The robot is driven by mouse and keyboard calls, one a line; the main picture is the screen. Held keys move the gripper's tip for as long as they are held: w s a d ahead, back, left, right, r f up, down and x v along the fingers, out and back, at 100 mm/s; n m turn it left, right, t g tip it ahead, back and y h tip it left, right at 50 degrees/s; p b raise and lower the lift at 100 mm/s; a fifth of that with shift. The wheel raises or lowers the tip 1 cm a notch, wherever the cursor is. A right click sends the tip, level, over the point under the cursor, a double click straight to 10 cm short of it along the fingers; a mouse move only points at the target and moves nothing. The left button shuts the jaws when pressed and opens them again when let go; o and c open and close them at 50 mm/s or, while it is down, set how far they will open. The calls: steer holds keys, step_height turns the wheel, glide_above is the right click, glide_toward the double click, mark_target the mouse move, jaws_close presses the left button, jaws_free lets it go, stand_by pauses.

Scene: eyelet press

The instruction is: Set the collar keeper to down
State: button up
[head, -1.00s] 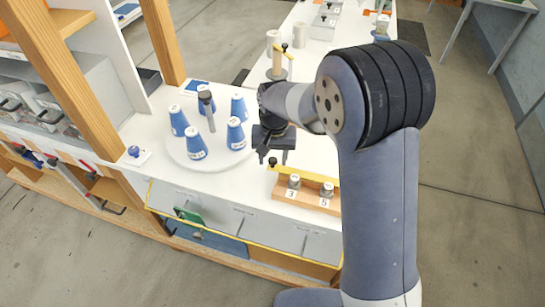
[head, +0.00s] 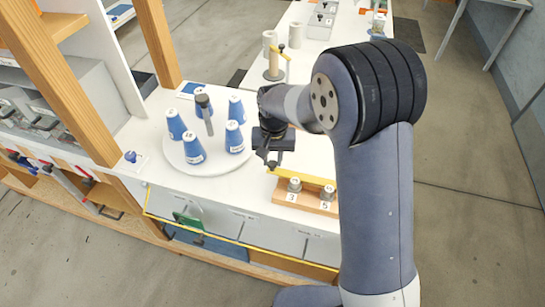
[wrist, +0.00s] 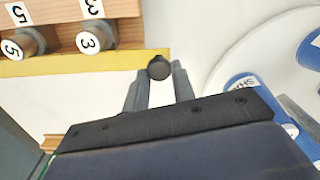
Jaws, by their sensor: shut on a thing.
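The collar keeper is a yellow bar (head: 305,178) along the back edge of a wooden block, with a dark round knob (wrist: 159,67) at its left end in the head view. The bar also shows in the wrist view (wrist: 80,61). My gripper (wrist: 160,76) has its two fingers either side of the knob, shut on it. In the head view my gripper (head: 270,158) is at the bar's left end, and the fingertip contact is small and partly hidden there.
The block carries collars marked 3 (head: 293,187) and 5 (head: 326,193). A white round tray (head: 205,168) with several blue cones stands to the left. A post with a yellow lever (head: 274,62) stands farther back. The white tabletop between tray and block is clear.

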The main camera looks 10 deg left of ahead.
steer(key=shift+s+f+t+b, duration=0.25)
steer(key=shift+t+b, duration=0.15)
steer(key=shift+b, duration=0.6)
steer(key=shift+s+r+t, duration=0.1)
steer(key=shift+t, duration=0.2)
steer(key=o, duration=1)
steer(key=shift+r, duration=0.1)
steer(key=r, duration=0.3)
steer(key=r+b, duration=0.1)
steer(key=r, duration=0.3)
steer(key=s+r, duration=0.1)
steer(key=r, duration=0.2)
steer(key=shift+s+r, duration=0.1)
steer(key=shift+r, duration=0.25)
steer(key=shift+f, duration=0.15)
